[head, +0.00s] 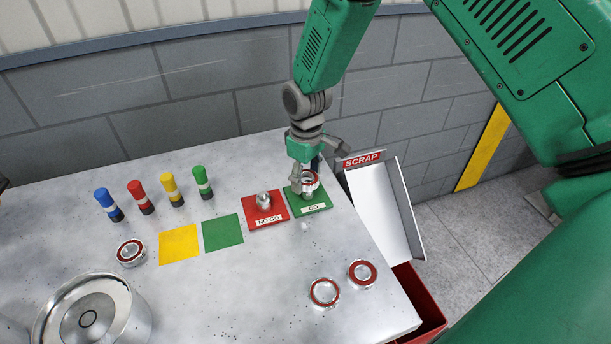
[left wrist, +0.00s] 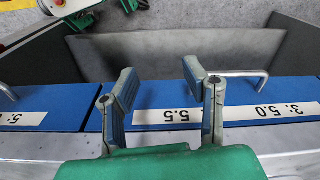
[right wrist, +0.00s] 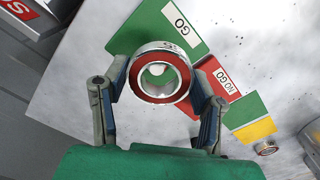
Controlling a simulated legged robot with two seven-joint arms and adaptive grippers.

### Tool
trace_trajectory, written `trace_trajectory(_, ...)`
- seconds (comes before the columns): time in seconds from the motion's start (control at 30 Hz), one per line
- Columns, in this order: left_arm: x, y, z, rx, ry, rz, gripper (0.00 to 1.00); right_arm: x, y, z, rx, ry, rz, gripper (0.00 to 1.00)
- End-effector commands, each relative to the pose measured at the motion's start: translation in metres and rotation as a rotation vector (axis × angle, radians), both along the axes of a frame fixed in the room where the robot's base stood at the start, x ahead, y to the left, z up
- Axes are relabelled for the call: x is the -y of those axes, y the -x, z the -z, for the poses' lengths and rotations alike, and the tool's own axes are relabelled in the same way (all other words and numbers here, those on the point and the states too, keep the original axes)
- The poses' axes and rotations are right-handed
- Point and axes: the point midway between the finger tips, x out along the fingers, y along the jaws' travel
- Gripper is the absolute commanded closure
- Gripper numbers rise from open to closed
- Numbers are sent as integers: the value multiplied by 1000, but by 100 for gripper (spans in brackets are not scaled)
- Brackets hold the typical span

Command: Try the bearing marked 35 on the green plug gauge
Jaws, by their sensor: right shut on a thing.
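My right gripper (head: 314,178) is shut on a steel bearing (head: 309,183) with a red seal, above the green GO plate (head: 320,206). In the right wrist view the bearing (right wrist: 142,83) sits between the fingers; a mark on its rim is too small to read surely. A bright metal part shows through its bore; I cannot tell whether the bearing is around the GO plug. My left gripper (left wrist: 160,92) is open and empty above blue bins.
The red NO GO plate (head: 272,217) with its metal plug is left of GO. Loose bearings lie at left (head: 131,252) and front right (head: 324,292). A SCRAP chute (head: 385,210) borders the right edge. The front middle is clear.

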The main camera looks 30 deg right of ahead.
Motion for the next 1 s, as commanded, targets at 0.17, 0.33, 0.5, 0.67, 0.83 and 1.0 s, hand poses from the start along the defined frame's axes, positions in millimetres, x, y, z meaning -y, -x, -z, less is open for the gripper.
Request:
trace_trajectory(0.17, 0, 0, 0, 0, 0, 0, 60, 0, 0, 0, 1, 1, 0, 97)
trace_trajectory(0.33, 0, 0, -1, 0, 0, 0, 60, 2, 0, 1, 1, 0, -1, 97)
trace_trajectory(0.5, 0, 0, -2, 0, 0, 0, 60, 4, 0, 4, 1, 1, -1, 97)
trace_trajectory(0.67, 0, 0, -2, 0, 0, 0, 60, 4, 0, 4, 1, 1, -1, 97)
trace_trajectory(0.83, 0, 0, -2, 0, 0, 0, 60, 4, 0, 4, 1, 1, -1, 97)
trace_trajectory(1.0, 0, 0, -2, 0, 0, 0, 60, 4, 0, 4, 1, 1, 0, 24)
